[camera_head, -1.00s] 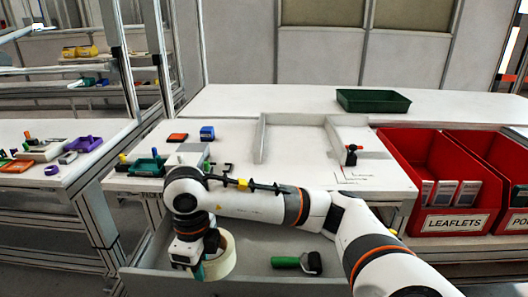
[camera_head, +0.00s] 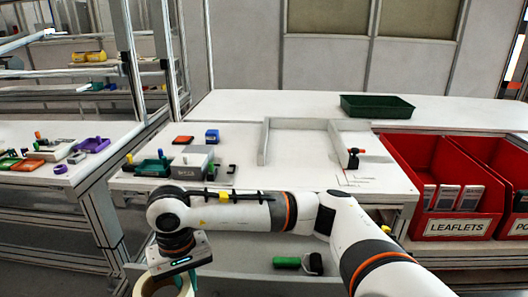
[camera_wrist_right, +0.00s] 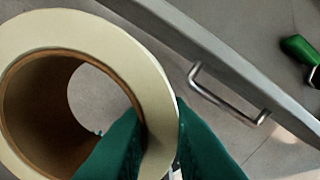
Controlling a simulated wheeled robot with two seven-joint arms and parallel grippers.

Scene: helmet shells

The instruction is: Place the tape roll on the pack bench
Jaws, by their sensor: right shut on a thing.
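The tape roll (camera_head: 165,285) is a cream ring with a brown core. It shows large at the left of the right wrist view (camera_wrist_right: 150,75). My right gripper (camera_wrist_right: 160,140) has teal fingers shut on its wall, one finger inside the ring and one outside. In the head view the roll hangs below my right wrist, near the open drawer's front left, partly cut off by the picture's bottom edge. The pack bench (camera_head: 240,150) is the white worktop behind my right arm. My left gripper is not in view.
The open drawer (camera_head: 250,255) holds a green-handled tool (camera_head: 287,262). On the bench stand a grey block (camera_head: 193,162), a teal tray (camera_head: 152,167), a blue box (camera_head: 212,136) and a U-shaped raised frame (camera_head: 264,143). Red leaflet bins (camera_head: 455,228) stand right. Bare worktop lies inside the frame.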

